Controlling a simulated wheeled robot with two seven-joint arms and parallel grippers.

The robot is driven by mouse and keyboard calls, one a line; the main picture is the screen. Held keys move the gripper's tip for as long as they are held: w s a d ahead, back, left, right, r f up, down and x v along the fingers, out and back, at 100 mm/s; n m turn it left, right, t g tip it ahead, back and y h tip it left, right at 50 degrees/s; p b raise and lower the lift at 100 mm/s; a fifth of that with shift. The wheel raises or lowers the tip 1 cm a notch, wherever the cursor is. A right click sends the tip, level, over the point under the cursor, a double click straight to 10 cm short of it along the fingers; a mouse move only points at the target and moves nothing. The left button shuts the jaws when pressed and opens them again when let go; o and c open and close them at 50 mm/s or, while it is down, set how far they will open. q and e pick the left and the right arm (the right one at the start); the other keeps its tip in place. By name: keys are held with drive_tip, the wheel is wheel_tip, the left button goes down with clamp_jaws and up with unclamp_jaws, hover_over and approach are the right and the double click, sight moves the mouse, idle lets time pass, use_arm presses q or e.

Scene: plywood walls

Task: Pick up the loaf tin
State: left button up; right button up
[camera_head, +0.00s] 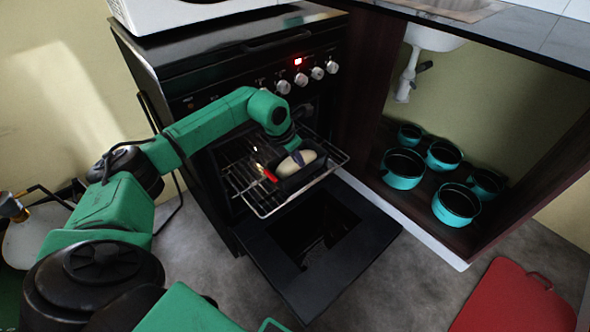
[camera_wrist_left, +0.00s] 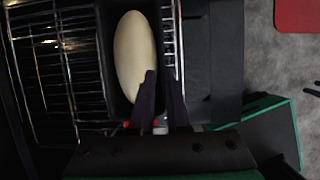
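The loaf tin (camera_head: 290,183) is dark and holds a pale oval loaf (camera_head: 297,163). It sits on the pulled-out wire rack (camera_head: 262,212) of the oven. In the left wrist view the tin (camera_wrist_left: 117,100) surrounds the loaf (camera_wrist_left: 134,55) on the left of the fingers. My left gripper (camera_head: 296,156) reaches down at the tin. In the left wrist view its two dark fingers (camera_wrist_left: 162,85) stand close together at the tin's right long wall, one on each side. A narrow gap shows between them; whether they press on the wall is unclear. My right gripper is out of view.
The black oven door (camera_head: 335,255) hangs open below the rack. Several teal pots (camera_head: 403,168) stand in the open cupboard on the right. A red board (camera_head: 513,298) lies at the lower right. Grey floor (camera_head: 425,285) is clear between door and board.

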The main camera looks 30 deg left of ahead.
sight(303, 169)
use_arm(q)
drive_tip(key=b+x, duration=0.1)
drive_tip(key=x, duration=0.5)
drive_tip(key=shift+r, duration=0.15)
clamp_jaws()
drive_tip(key=shift+s, duration=0.1)
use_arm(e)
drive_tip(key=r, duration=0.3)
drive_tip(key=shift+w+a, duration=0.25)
use_arm(q)
drive_tip(key=shift+d, duration=0.1)
drive_tip(key=shift+r, duration=0.1)
idle(0.4)
